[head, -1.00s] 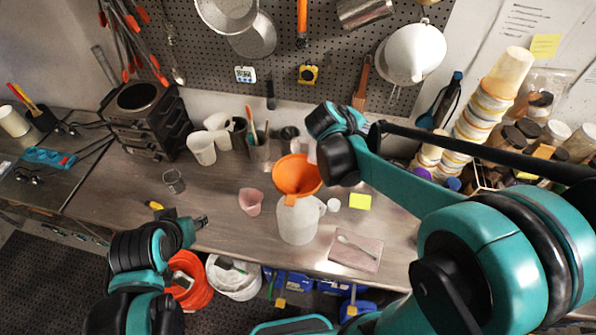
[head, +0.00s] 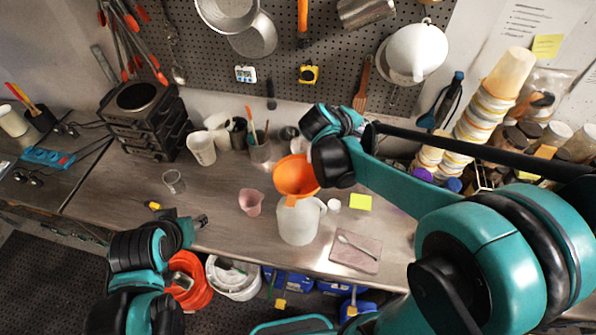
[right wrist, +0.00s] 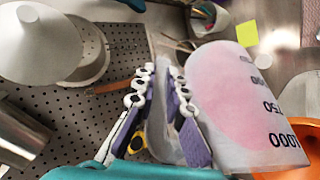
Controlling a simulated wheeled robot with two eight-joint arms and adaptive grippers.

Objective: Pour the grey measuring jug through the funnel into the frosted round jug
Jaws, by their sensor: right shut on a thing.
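The orange funnel (head: 296,178) sits at the top of the frosted round jug (head: 298,222), which stands on the bench with its handle to the right. My right gripper (right wrist: 160,105) is shut on the handle of the measuring jug (right wrist: 240,110). This jug is pale and translucent, with dark numbers and a pink patch showing through its wall. Its 1000 mark lies towards the funnel, which also shows at the right wrist view's lower right (right wrist: 290,150). In the head view my right wrist hides most of this jug. My left gripper (head: 201,221) is near the bench's front edge, its fingers unclear.
A pink beaker (head: 250,203) stands left of the frosted jug, with a clear glass (head: 173,181) farther left. A spoon lies on a pinkish tray (head: 355,252) to the right. Stacked tubs (head: 478,120) and bottles crowd the back right.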

